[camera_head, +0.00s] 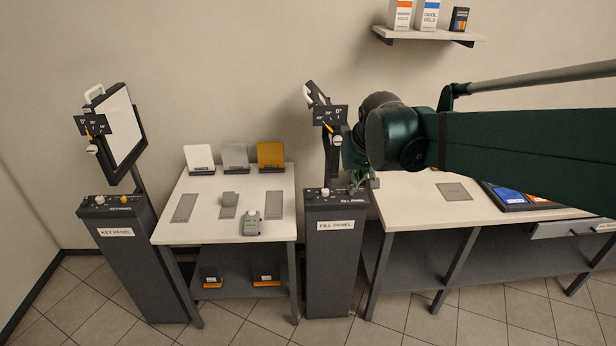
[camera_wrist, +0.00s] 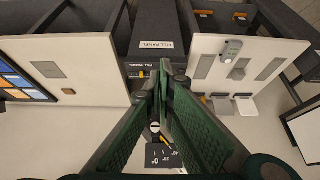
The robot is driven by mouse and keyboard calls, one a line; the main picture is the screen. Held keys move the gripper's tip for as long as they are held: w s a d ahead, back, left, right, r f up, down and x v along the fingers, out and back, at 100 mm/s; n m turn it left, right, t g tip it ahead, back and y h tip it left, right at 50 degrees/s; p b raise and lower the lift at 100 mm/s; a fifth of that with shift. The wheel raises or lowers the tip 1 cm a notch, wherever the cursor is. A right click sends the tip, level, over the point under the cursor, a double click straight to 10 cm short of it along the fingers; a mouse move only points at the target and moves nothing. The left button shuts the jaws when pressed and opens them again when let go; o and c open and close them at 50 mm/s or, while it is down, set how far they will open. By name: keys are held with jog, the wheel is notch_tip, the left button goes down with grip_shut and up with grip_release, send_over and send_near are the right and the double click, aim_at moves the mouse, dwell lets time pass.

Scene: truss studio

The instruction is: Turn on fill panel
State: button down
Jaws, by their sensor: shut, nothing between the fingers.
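The fill panel stand (camera_head: 330,265) is a dark pedestal with a white "FILL PANEL" label, left of the long table. Its top has a white knob (camera_head: 325,192); the right part of the top is partly covered by my gripper (camera_head: 362,182). The fill panel (camera_head: 318,94) sits above on a post, seen nearly edge-on, with a dark angle plate (camera_head: 331,116). In the wrist view my gripper (camera_wrist: 163,78) is shut and empty, its tips near the stand's control top. A yellow knob (camera_wrist: 141,74) shows beside the tips; contact cannot be told.
The key panel stand (camera_head: 128,260) is at the left, with white and yellow knobs on top. A small table (camera_head: 225,233) between the stands holds filter cards and a grey handheld device (camera_head: 251,224). The long table (camera_head: 410,205) is at the right. A wall shelf (camera_head: 425,37) holds boxes.

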jog(key=w+a+f+p, duration=0.1)
jog(key=w+a, duration=0.1)
jog(key=w, duration=0.5)
jog(key=w+a+f+p, duration=0.2)
jog(key=w, duration=0.5)
jog(key=g+p, duration=0.2)
send_over(310, 191)
jog(key=s, duration=0.5)
notch_tip(310, 191, down, 9)
jog(key=shift+r, duration=0.15)
jog(key=shift+w+x, duration=0.2)
jog(key=shift+x, duration=6.75)
jog(key=shift+d, duration=0.1)
